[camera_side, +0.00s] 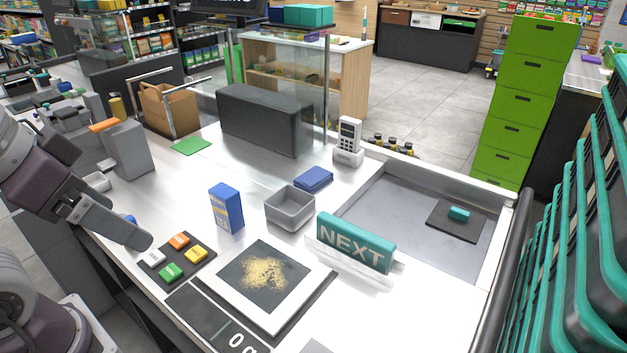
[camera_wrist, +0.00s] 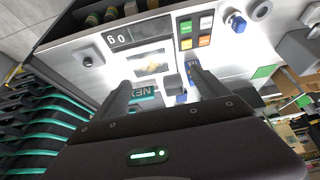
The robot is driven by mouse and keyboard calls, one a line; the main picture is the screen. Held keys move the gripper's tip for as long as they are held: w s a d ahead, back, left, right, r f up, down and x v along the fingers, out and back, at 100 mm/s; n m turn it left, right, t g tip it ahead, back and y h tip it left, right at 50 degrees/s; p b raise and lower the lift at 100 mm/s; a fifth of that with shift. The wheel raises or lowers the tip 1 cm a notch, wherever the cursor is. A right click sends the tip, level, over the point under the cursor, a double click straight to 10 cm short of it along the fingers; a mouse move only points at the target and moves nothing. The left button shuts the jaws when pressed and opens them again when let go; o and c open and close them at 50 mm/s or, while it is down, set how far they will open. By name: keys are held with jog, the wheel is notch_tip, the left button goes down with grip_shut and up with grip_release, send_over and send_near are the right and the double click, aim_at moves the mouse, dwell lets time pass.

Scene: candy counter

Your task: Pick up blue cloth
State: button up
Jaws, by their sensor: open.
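The blue cloth (camera_side: 313,179) is a small flat folded piece on the white counter, just behind the grey open bin (camera_side: 290,208). In the wrist view a small blue patch (camera_wrist: 182,99) beyond the bin appears to be the cloth, partly hidden near the right finger. My gripper is at the left edge of the side view, with one finger (camera_side: 112,220) reaching over the counter near the button pad. It is well apart from the cloth. In the wrist view my gripper (camera_wrist: 159,75) is open with nothing between its fingers.
An upright blue box (camera_side: 226,208) stands left of the bin. A scale with yellow powder (camera_side: 263,274) and a NEXT sign (camera_side: 355,243) are in front. A card reader (camera_side: 348,143) and dark grey block (camera_side: 264,119) stand behind the cloth. A green cloth (camera_side: 191,146) lies farther left.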

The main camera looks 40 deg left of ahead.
jog(key=w+r+h, duration=0.2)
jog(key=w+r, duration=0.2)
jog(key=w, duration=0.9)
jog(key=m+g+y, duration=0.1)
jog(key=y, duration=0.1)
send_over(313, 176)
jog(key=s, duration=0.3)
jog(key=f, duration=1.9)
jog(key=shift+s+d+f, duration=0.15)
jog(key=shift+d+f, duration=0.1)
jog(key=shift+d, duration=0.05)
jog(key=x, duration=0.6)
jog(key=shift+a+f, duration=0.3)
jog(key=shift+a, duration=0.05)
jog(key=shift+w+f, duration=0.3)
jog(key=shift+f, duration=0.1)
jog(key=shift+f, duration=0.15)
jog(key=c, duration=1.5)
